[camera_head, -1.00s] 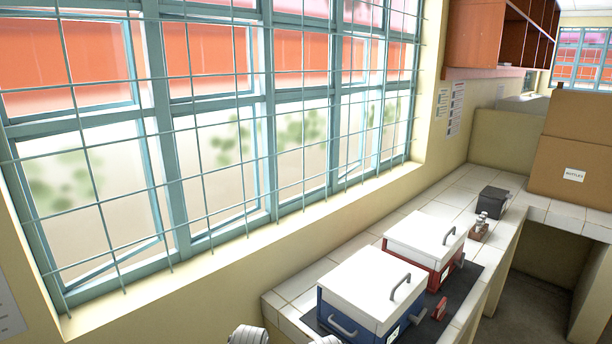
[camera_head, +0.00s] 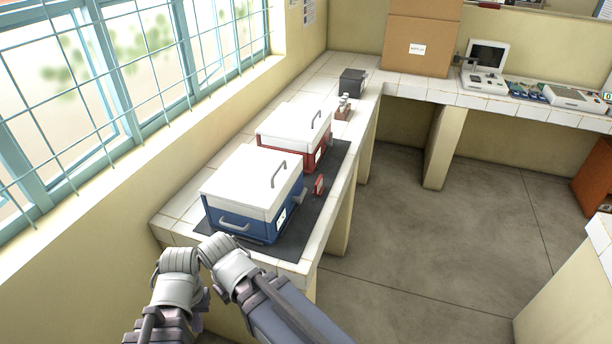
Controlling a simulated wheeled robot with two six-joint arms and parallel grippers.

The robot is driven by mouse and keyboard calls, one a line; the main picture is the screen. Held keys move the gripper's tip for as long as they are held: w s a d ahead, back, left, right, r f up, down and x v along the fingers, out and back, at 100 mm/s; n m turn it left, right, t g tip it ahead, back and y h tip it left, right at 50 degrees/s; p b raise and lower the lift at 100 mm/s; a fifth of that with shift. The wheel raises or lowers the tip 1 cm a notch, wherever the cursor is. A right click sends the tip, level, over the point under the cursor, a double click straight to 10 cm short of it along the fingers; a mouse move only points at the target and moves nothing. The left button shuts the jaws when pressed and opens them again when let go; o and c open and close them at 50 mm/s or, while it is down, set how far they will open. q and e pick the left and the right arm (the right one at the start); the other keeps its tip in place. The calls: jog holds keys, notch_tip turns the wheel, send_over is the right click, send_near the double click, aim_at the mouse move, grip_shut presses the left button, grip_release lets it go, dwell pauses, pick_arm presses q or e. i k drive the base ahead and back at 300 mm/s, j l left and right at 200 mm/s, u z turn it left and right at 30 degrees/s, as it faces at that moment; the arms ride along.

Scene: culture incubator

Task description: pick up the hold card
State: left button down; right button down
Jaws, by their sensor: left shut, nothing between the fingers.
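A small upright red card (camera_head: 319,185), which looks like the hold card, stands on the dark mat (camera_head: 328,178) near the counter's front edge. It is to the right of the blue box (camera_head: 250,213) and in front of the red box (camera_head: 308,150). Any print on it is too small to read. My left arm (camera_head: 230,265) shows at the bottom, below and in front of the blue box, well apart from the card. My left gripper is shut and empty; its fingertips are hard to make out. My right gripper is not in view.
Both boxes have white lids with handles. A dark grey block (camera_head: 352,82) and a small rack (camera_head: 343,107) stand farther back. A cardboard box (camera_head: 421,35) and instruments (camera_head: 483,70) sit on the far counter. The grey floor (camera_head: 460,235) is clear.

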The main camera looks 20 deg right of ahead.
aim_at(317, 190)
jog(key=l+z, duration=0.15)
jog(key=z, duration=0.35)
jog(key=i+z, duration=0.15)
jog(key=z, duration=0.3)
jog(key=i+l+z, duration=0.1)
jog(key=z, duration=0.4)
